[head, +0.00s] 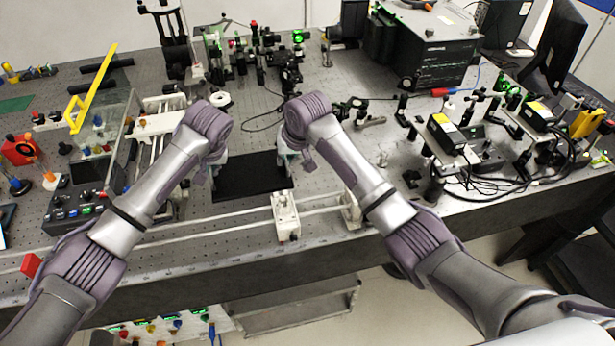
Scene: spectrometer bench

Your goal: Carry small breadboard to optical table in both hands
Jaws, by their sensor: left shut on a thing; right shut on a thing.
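The small breadboard (250,177) is a black flat plate in the middle of the head view, lying level as seen from above. My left gripper (212,170) is at its left edge and my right gripper (285,160) is at its right edge. Both are shut on the breadboard, though my wrists partly hide the fingers. The optical table (225,235) is a grey surface with a grid of holes, and the breadboard is over its front part. I cannot tell whether the breadboard touches the table.
A white-topped mount (286,215) stands close to the breadboard's front right corner. Optics crowd the back, and a black box (425,45) stands at the back right. A yellow bar (92,88) and a control box (85,200) are at the left. Cables and mounts fill the right.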

